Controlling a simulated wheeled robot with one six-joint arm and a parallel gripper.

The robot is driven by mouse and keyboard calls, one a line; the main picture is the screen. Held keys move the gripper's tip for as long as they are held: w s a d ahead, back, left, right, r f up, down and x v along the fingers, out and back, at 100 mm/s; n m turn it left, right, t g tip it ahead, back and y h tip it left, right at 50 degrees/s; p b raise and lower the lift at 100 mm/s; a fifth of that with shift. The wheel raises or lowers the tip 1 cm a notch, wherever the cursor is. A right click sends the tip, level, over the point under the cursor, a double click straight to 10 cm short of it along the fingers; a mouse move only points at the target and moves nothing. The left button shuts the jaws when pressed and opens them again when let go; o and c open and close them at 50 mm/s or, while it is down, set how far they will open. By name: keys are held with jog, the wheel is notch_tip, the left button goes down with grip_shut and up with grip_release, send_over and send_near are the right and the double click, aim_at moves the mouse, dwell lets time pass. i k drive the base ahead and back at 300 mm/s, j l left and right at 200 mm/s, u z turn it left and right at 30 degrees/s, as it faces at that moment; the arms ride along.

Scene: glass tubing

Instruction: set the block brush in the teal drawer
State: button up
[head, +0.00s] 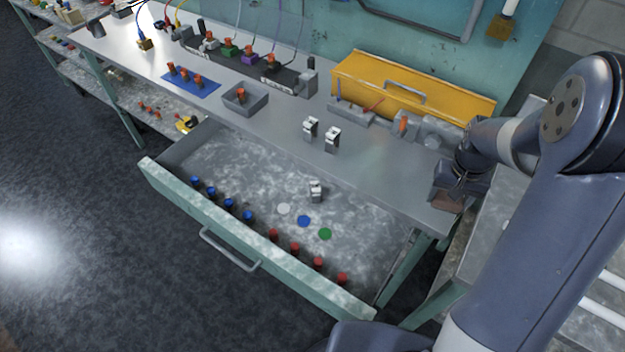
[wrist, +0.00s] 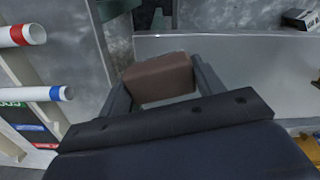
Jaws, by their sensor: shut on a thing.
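The block brush is a brown block in the wrist view (wrist: 158,78), held between the two fingers of my gripper (wrist: 162,88). Its bristles cannot be made out. In the head view my gripper (head: 448,190) is at the right end of the bench, with the brown brush (head: 447,204) showing just below it. The teal drawer (head: 190,212) is pulled out below the bench front, to the left of my gripper. The brush is outside the drawer, beyond its right end.
The drawer holds several blue (head: 212,190) and red caps (head: 295,247), three flat discs and a metal clip (head: 316,191); bare floor shows between them. A yellow toolbox (head: 400,88) stands on the bench (head: 290,150). White tubes with coloured bands (wrist: 30,93) lie left in the wrist view.

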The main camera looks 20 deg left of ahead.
aim_at(271, 201)
jog(key=k+j+z, duration=0.1)
jog(key=j, duration=0.3)
jog(key=k+j+z, duration=0.1)
jog(key=j, duration=0.3)
jog(key=k+j, duration=0.15)
jog(key=j, duration=0.2)
jog(key=k+j+z, duration=0.15)
jog(key=j, duration=0.25)
jog(key=k+j+z, duration=0.1)
jog(key=j, duration=0.25)
jog(key=k+j+z, duration=0.1)
jog(key=j, duration=0.25)
jog(key=k+j, duration=0.15)
jog(key=j, duration=0.2)
jog(key=k+j, duration=0.1)
jog(key=j, duration=0.25)
jog(key=k+j, duration=0.15)
jog(key=j, duration=0.2)
jog(key=k+j, duration=0.15)
jog(key=j, duration=0.2)
jog(key=k+j, duration=0.1)
jog(key=j, duration=0.25)
jog(key=i, duration=1.15)
